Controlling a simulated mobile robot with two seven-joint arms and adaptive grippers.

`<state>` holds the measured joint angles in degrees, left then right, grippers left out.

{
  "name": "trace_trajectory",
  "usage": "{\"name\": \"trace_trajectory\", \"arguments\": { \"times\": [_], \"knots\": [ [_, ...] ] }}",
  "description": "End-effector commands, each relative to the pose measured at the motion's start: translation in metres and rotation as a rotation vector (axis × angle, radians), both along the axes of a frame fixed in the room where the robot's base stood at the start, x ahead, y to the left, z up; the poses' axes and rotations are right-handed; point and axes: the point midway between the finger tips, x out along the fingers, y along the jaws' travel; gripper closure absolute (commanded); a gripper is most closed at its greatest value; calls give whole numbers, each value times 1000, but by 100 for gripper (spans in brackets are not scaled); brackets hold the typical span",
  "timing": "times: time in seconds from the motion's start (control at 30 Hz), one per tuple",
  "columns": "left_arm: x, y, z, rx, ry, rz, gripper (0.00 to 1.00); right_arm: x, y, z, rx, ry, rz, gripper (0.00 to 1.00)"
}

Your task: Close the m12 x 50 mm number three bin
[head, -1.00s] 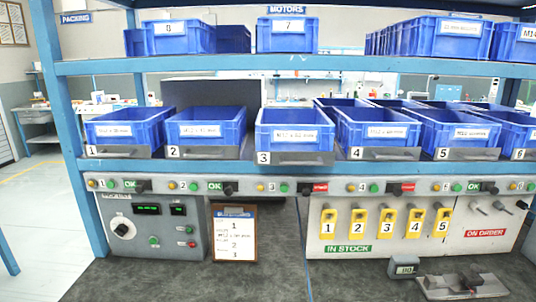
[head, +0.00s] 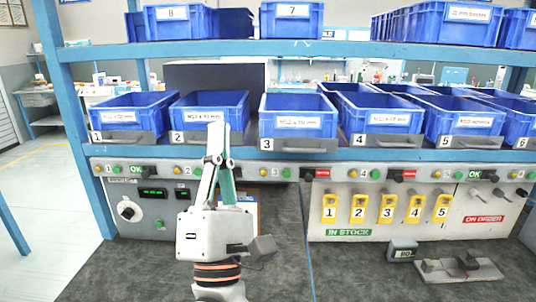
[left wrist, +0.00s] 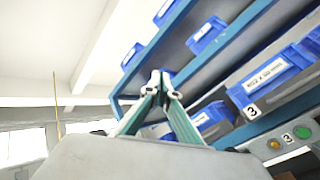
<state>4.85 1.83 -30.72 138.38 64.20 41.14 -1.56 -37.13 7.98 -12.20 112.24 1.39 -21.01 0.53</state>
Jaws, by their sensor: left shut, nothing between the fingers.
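The number three bin (head: 298,106) is a blue bin labelled M12 x 50 mm on the middle shelf, with a grey front plate marked 3. Its front looks a little further out than its neighbours. It also shows at the right of the left wrist view (left wrist: 275,78). My left gripper (head: 216,135) points upward with its fingers together and empty, in front of the right part of bin 2 and left of bin 3. Its fingertips also show in the left wrist view (left wrist: 160,78); I see no contact with a bin. My right gripper is not in view.
Bin 2 (head: 205,99) and bin 4 (head: 378,104) flank bin 3. Below runs a rail with lamps and switches (head: 345,173). More bins (head: 292,22) stand on the upper shelf. The dark bench top (head: 345,270) is mostly clear, with a small grey device (head: 403,250) at right.

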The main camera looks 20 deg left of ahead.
Motion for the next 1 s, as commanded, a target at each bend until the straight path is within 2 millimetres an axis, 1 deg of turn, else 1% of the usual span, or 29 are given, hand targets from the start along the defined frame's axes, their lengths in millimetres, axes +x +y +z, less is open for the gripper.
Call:
{"name": "trace_trajectory", "arguments": {
  "times": [0.03, 0.1, 0.17, 0.23, 0.33, 0.4, 0.5, 0.6, 0.7, 0.77, 0.87, 1.0],
  "knots": [
    [6, 9, -1, -122, 3, -49, 100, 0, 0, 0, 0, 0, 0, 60],
    [18, 20, -10, -294, 28, -117, 100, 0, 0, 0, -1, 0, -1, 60],
    [29, 24, -21, -435, 59, -178, 100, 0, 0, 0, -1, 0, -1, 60],
    [44, 23, -36, -592, 107, -249, 100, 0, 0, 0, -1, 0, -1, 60],
    [64, 11, -62, -793, 195, -345, 100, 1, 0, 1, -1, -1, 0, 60],
    [75, -3, -79, -908, 262, -401, 100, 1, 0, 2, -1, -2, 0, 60],
    [84, -22, -99, -1031, 347, -460, 100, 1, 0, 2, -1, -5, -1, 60],
    [88, -37, -112, -1104, 408, -493, 100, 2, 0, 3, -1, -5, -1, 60],
    [91, -43, -118, -1135, 437, -508, 100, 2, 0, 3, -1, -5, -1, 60],
    [94, -44, -120, -1141, 444, -509, 100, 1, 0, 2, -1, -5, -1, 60],
    [104, -41, -120, -1139, 442, -507, 100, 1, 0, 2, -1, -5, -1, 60],
    [127, -33, -120, -1136, 441, -505, 100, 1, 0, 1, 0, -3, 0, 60]
  ]
}}
